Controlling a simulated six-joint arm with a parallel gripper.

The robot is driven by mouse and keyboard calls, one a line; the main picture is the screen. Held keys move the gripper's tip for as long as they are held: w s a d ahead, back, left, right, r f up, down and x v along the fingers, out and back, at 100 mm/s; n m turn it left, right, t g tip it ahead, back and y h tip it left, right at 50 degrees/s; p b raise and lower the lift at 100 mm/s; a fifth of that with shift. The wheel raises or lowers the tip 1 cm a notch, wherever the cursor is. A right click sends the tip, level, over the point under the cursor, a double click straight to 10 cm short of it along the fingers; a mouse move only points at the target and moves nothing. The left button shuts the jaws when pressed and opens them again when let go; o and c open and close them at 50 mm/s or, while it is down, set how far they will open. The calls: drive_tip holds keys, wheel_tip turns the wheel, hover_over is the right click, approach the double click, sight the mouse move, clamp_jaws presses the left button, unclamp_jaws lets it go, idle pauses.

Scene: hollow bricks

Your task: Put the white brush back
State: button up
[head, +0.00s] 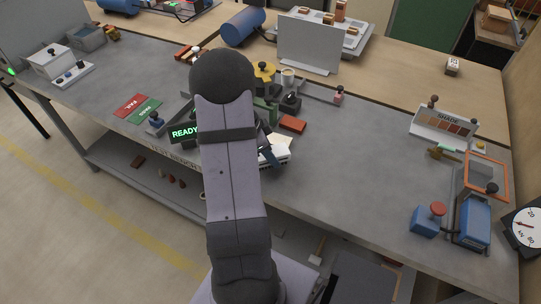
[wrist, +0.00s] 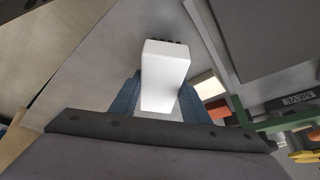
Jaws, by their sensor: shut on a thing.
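The white brush (wrist: 164,75) shows in the wrist view as a plain white block with a row of dark bristles at its far end. My gripper (wrist: 160,92) has its two blue fingers on either side of it and is shut on it. In the head view my arm hides most of the gripper. Only one blue finger shows, beside a white object (head: 279,150) near the bench's front edge, and I cannot tell for certain whether that is the brush. Whether the brush touches the surface below is unclear.
The grey bench (head: 360,160) has free room right of my arm. A red brick (head: 292,124), a READY display (head: 185,132) and a green fixture (wrist: 240,115) are close to the gripper. A shade board (head: 446,122) and blue device (head: 470,222) stand at the right.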

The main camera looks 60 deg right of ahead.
drive_tip(key=shift+f, duration=0.9)
drive_tip(key=shift+f, duration=0.2)
drive_tip(key=o, duration=1)
drive_tip(key=shift+r, duration=0.2)
drive_tip(key=b+v, duration=0.2)
drive_tip(key=v, duration=1)
